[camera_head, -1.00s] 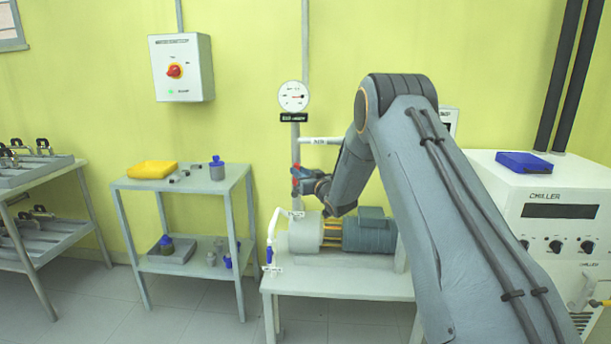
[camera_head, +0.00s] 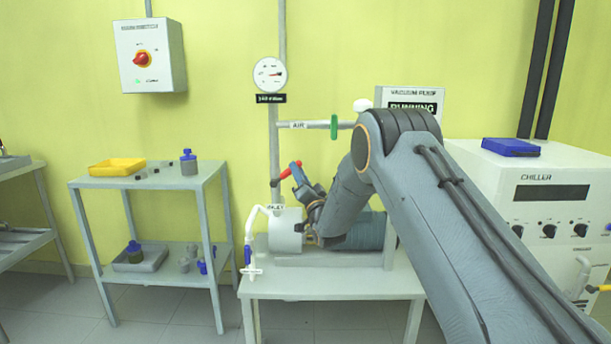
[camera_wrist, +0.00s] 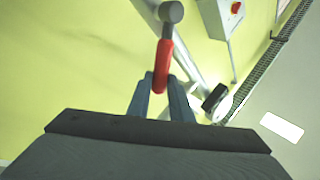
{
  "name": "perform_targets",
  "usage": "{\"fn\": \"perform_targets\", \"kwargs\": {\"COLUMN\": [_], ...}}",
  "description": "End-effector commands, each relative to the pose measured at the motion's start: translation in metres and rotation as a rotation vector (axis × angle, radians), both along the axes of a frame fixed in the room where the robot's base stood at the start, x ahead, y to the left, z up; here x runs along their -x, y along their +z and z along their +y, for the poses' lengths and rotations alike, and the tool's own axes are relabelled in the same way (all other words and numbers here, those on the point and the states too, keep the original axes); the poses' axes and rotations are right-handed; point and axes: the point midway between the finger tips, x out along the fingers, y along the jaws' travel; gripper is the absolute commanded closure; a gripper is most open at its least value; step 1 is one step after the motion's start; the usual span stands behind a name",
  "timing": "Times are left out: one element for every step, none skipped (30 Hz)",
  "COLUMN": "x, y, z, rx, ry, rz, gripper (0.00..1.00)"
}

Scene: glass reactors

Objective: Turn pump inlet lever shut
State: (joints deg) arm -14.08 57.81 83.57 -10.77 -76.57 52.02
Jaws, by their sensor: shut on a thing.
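The pump inlet lever has a red handle (camera_head: 287,171) on the vertical grey pipe behind the pump. It slants up and to the right from its pivot. In the wrist view the red handle (camera_wrist: 163,66) runs from a grey round pivot at the top down between my fingers. My gripper (camera_head: 297,174) is shut on the handle's free end, with a blue-grey finger on each side in the wrist view (camera_wrist: 160,98). The pump's pale cylinder (camera_head: 285,232) sits on a white table below; my arm hides part of the pump.
A round gauge (camera_head: 270,75) is above the lever. An air pipe with a green handle (camera_head: 334,127) runs to its right. A sign reading RUNNING (camera_head: 412,105) is on the wall. A chiller (camera_head: 550,195) stands right and a grey shelf (camera_head: 150,183) left.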

Motion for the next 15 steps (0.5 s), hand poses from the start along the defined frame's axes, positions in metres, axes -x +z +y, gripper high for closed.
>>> {"fn": "perform_targets", "kwargs": {"x": [-0.001, -0.001, -0.001, -0.001, -0.001, -0.001, -0.001, -0.001, -0.001, -0.001, -0.001, -0.001, -0.001, -0.001, -0.001], "y": [-0.009, -0.011, -0.015, -0.017, -0.020, -0.023, -0.026, -0.028, -0.032, -0.034, -0.037, -0.040, -0.042, -0.044, -0.047], "z": [-0.001, -0.002, -0.004, -0.005, -0.006, -0.007, -0.008, -0.009, -0.010, -0.011, -0.011, -0.012, -0.012, -0.013, -0.013], "rx": [-0.043, -0.071, -0.110, -0.138, -0.167, -0.205, -0.232, -0.261, -0.296, -0.324, -0.350, -0.383, -0.409, -0.432, -0.463], "ry": [0.000, 0.001, 0.000, 0.002, 0.001, 0.000, 0.001, 0.000, 0.000, 0.000, 0.001, 0.001, 0.000, 0.001, 0.000], "rz": [0.001, 0.002, 0.003, 0.003, 0.005, 0.005, 0.006, 0.008, 0.007, 0.008, 0.010, 0.010, 0.010, 0.011, 0.012], "gripper": [1.00, 1.00, 1.00, 1.00, 1.00, 1.00, 1.00, 1.00, 1.00, 1.00, 1.00, 1.00, 1.00, 1.00, 1.00]}}
